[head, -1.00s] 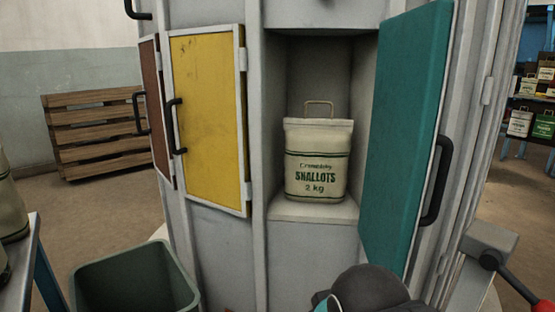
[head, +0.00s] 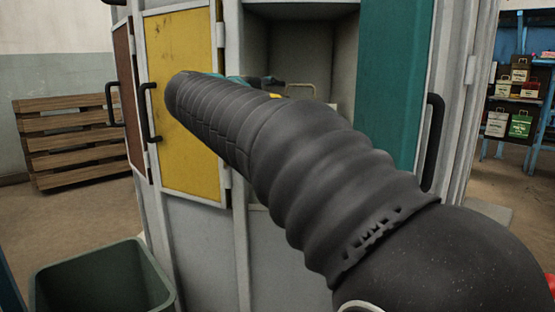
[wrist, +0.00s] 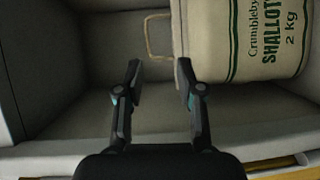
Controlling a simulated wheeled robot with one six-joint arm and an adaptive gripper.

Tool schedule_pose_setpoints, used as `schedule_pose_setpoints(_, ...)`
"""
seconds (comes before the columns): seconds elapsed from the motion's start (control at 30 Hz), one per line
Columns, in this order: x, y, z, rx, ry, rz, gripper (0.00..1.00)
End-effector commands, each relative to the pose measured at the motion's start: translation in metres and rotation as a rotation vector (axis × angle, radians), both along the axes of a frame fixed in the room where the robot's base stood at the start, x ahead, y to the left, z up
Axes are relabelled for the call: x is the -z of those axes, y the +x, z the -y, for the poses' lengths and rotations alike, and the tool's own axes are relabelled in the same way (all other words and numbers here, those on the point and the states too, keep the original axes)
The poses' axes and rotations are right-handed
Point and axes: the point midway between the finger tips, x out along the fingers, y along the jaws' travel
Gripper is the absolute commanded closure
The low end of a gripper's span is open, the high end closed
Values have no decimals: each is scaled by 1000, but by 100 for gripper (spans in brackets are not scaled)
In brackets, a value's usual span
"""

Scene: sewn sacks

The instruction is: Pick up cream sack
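The cream sack (wrist: 265,40) stands in an open locker compartment. In the wrist view it lies at the upper right, with its green print turned sideways. Its tan loop handle (wrist: 148,40) shows between the lines of my fingers, beyond the tips. My gripper (wrist: 160,72) is open and empty; its right finger overlaps the sack's top edge in the picture, and I cannot tell if they touch.
The teal door (head: 390,90) stands open at the compartment's right, and a yellow door (head: 185,60) is at its left. A green bin (head: 100,280) is at lower left. A wooden pallet (head: 70,140) leans at the far left wall. Shelves with more sacks (head: 520,122) are at far right.

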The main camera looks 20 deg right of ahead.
Motion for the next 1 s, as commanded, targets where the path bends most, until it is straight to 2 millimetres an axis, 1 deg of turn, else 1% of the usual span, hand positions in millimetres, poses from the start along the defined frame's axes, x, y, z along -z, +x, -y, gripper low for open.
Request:
schedule_pose_setpoints(0.03, -5, 6, -2, 4, -27, 10, 62)
schedule_pose_setpoints(0.1, -12, 9, -2, 9, -52, 19, 62)
schedule_pose_setpoints(0.17, -14, 13, 1, 13, -62, 22, 62)
schedule_pose_setpoints(0.27, -15, 21, 13, 15, -65, 23, 62)
schedule_pose_setpoints(0.5, -15, 45, 50, 14, -63, 23, 62)
schedule_pose_setpoints(0.6, -15, 52, 60, 14, -64, 22, 62)
schedule_pose_setpoints(0.87, -15, 60, 71, 12, -62, 22, 62)
schedule_pose_setpoints(1.0, -15, 69, 81, 13, -62, 22, 62)
